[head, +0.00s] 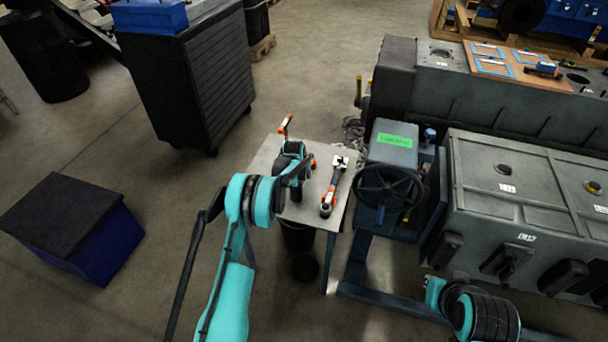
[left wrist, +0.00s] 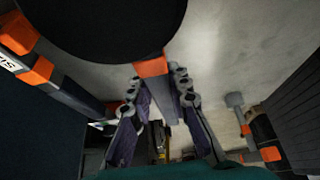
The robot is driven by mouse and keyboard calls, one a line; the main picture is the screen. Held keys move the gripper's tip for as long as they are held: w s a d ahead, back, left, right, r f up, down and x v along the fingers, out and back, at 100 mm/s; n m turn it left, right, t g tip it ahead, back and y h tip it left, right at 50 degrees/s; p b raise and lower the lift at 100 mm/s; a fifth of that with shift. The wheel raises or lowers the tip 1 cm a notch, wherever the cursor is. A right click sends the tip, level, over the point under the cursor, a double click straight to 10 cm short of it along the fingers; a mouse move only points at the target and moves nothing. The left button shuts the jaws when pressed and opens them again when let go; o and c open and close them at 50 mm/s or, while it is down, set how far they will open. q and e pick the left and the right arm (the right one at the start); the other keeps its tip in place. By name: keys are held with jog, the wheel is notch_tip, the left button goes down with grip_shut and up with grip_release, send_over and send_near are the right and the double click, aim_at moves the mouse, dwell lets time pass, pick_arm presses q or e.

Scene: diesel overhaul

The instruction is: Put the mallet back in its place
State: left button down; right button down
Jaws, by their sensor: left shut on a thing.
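In the left wrist view the mallet shows as a large black round head (left wrist: 100,20) with an orange band and a grey handle (left wrist: 172,95). My left gripper (left wrist: 157,88) is shut on the handle, one finger on each side. In the head view this gripper (head: 295,172) is over the small grey table (head: 262,168), and its own wrist hides most of the mallet there. I cannot tell whether the mallet touches the table. A part of my right arm shows at the lower right of the head view, but its gripper does not.
An orange and dark tool (head: 329,195) lies on the table's right side; another orange-marked tool (head: 285,124) is at its far edge. A handwheel unit (head: 388,187) stands right of the table. A board with blue outlines (head: 515,68) lies on the grey engine block.

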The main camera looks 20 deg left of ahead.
pick_arm(q)
jog(key=shift+f+b, duration=0.6)
jog(key=shift+f, duration=0.3)
jog(key=c, duration=1.3)
grip_release()
jog(key=shift+c, duration=0.2)
jog(key=v, duration=1.2)
jog(key=shift+r, duration=0.1)
jog(key=s+d+r, duration=0.2)
jog(key=s+r, duration=0.7)
jog(key=s, duration=0.1)
jog(key=s+d+r, duration=0.2)
jog(key=s+r, duration=0.8)
jog(key=s+d+f, duration=0.1)
jog(key=s, duration=1)
jog(key=s+d+f+t, duration=0.1)
jog(key=s, duration=1)
jog(key=shift+d+f+t, duration=0.2)
jog(key=shift+f+t, duration=0.1)
